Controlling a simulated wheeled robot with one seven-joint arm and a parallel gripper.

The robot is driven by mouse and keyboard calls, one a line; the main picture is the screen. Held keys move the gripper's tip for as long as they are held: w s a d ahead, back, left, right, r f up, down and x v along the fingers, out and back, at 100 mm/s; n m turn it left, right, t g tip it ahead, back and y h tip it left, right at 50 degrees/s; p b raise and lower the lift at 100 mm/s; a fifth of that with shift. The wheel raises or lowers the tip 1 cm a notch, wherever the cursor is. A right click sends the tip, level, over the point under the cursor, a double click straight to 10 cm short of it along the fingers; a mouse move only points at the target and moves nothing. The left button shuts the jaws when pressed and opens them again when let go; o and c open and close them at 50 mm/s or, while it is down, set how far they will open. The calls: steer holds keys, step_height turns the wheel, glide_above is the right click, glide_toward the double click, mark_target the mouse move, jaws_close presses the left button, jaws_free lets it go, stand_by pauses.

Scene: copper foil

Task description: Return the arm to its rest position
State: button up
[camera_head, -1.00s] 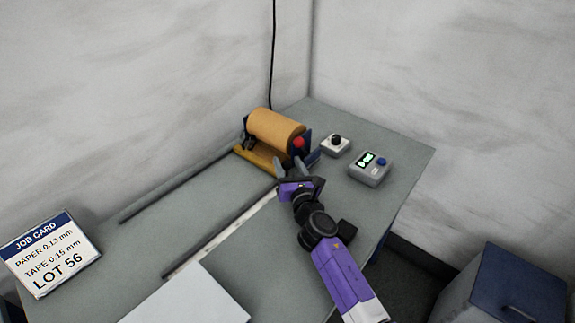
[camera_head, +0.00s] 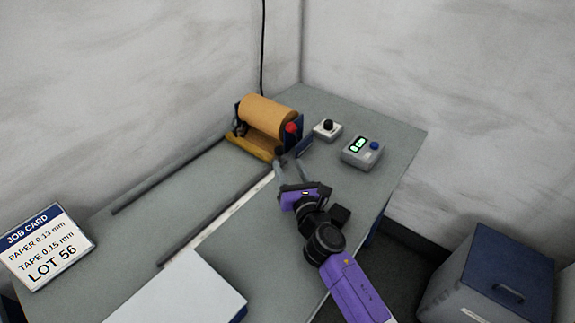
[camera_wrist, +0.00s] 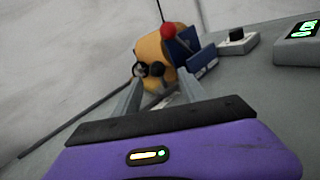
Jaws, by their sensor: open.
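My gripper (camera_head: 290,169) is at the end of my purple and black arm, over the grey table (camera_head: 348,106) in the head view. Its two grey fingers are apart with nothing between them. They point toward the copper-coloured roll (camera_head: 267,116) in its blue-sided stand with a red knob (camera_head: 291,127). In the wrist view the fingers (camera_wrist: 160,92) reach forward, and the roll (camera_wrist: 148,47) stands beyond them. I cannot tell the exact gap between the fingertips and the stand.
A job card (camera_head: 45,247) stands far left. A white slab (camera_head: 180,292) lies in front. A blue-topped cabinet (camera_head: 505,272) stands right.

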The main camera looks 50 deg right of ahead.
stand_by(0.5)
